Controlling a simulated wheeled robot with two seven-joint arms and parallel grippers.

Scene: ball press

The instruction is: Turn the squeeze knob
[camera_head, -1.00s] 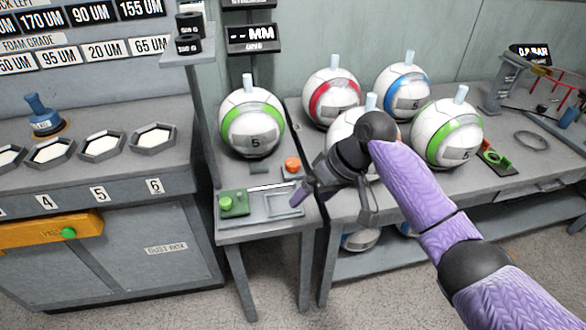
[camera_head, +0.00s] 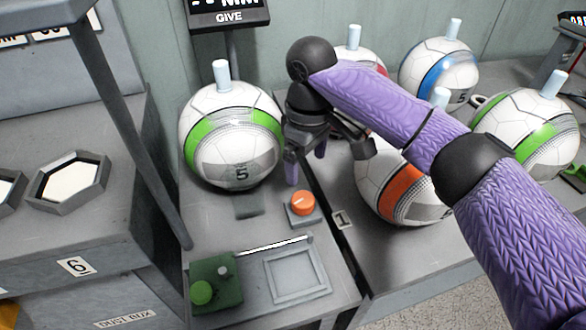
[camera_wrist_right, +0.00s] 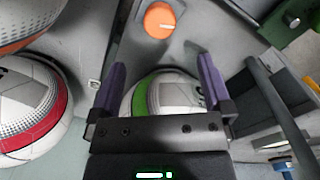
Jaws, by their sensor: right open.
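The orange knob (camera_head: 303,203) sits on a small grey base on the narrow grey bench, in front of the green-banded ball marked 5 (camera_head: 232,135). My right gripper (camera_head: 305,162) is open and empty, pointing down above the bench, behind the knob and at the right side of that ball. In the right wrist view the knob (camera_wrist_right: 159,20) lies beyond the open fingers (camera_wrist_right: 159,85), apart from them. The green-banded ball (camera_wrist_right: 165,98) shows between the fingers, below them. My left gripper is out of view.
A green box with a green button (camera_head: 202,292) and a square grey frame (camera_head: 296,275) are on the bench front. An orange-banded ball (camera_head: 400,195) stands close to the right. A display post (camera_head: 229,15) rises behind. A grey upright (camera_head: 130,120) stands at left.

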